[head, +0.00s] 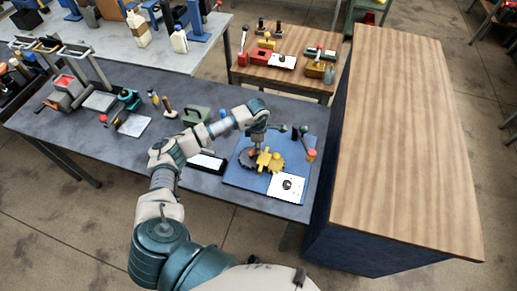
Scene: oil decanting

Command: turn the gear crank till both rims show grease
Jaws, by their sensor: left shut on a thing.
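The gear crank unit sits on a blue board (236,178) at the right end of the grey bench. Two meshing gears lie on it: a yellow gear (275,161) to the right and a darker, brownish one (245,158) to the left. My left gripper (255,148) reaches down over the darker gear and is shut on what looks like the crank handle, mostly hidden by the fingers. A white card with a black round mark (288,186) lies on the board's front right. Grease on the rims is too small to tell. My right gripper is not in view.
A tall wood-topped cabinet (405,140) stands close to the board's right. Several tools and a green box (196,115) stand along the grey bench (60,135) to the left.

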